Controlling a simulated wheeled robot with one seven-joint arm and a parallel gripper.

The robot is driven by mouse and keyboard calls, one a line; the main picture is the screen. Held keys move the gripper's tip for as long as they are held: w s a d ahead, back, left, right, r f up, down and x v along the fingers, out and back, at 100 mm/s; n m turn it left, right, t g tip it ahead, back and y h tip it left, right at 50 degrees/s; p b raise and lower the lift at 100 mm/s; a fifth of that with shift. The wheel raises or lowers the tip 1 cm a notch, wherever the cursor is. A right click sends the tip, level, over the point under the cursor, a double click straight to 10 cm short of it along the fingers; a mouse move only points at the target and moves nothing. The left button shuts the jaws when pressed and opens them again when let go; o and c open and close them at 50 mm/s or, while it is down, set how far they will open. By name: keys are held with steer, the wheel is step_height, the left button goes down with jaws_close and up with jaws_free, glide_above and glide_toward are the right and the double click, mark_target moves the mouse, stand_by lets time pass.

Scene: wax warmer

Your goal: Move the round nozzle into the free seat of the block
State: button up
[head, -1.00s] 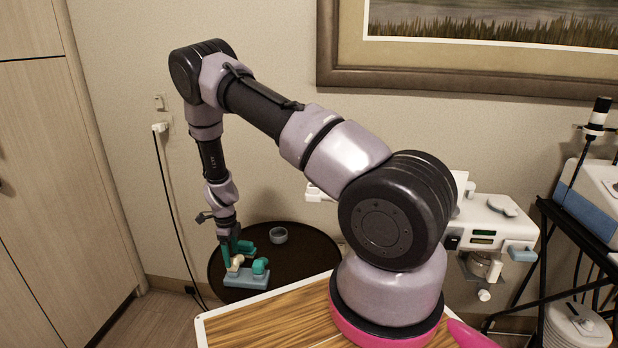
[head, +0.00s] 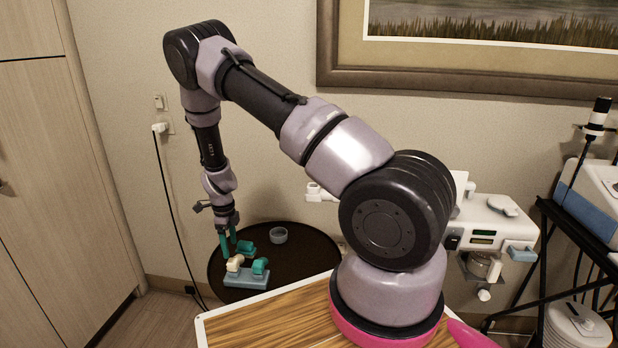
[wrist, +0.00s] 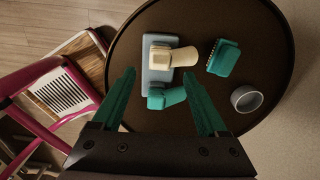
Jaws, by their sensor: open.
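A blue-grey block (head: 246,282) stands on the dark round table. A cream nozzle (head: 235,263) with a round tube end stands at the block's left end; in the wrist view this nozzle (wrist: 172,56) points right, past the block (wrist: 157,76). A teal nozzle (head: 260,267) stands at the other end and also shows in the wrist view (wrist: 165,97). I cannot see a bare seat or how deep the nozzles sit. My gripper (head: 228,242) is open and empty above the block, its teal fingers apart, and it also shows in the wrist view (wrist: 159,74).
A loose teal piece with a comb-like edge (wrist: 223,58) lies beside the block on the round table (wrist: 270,30). A small grey bowl (head: 278,235) stands behind. The wooden tabletop (head: 270,320) is nearer. The table's right side is bare.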

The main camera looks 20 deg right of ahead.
steer(key=shift+r, duration=1.25)
step_height(320, 180, up, 11)
steer(key=s+d+r+n+t+y, duration=0.1)
steer(key=s+d+r+n, duration=0.15)
steer(key=r, duration=0.65)
steer(key=s+d+r+n+t+y, duration=0.15)
steer(key=s+r+n, duration=0.25)
steer(key=r, duration=0.6)
steer(key=s+d+r+n+y, duration=0.1)
steer(key=s+d+r+n, duration=0.2)
steer(key=r, duration=0.6)
steer(key=s+d+r+n+t, duration=0.2)
steer(key=s+r+n, duration=0.3)
steer(key=s, duration=0.4)
steer(key=s+d+r+n+t+h, duration=0.1)
steer(key=s+d+r+n, duration=0.3)
steer(key=s, duration=0.5)
steer(key=shift+s+r+n+t, duration=0.3)
steer(key=shift+r+n+t, duration=0.55)
steer(key=shift+r, duration=0.1)
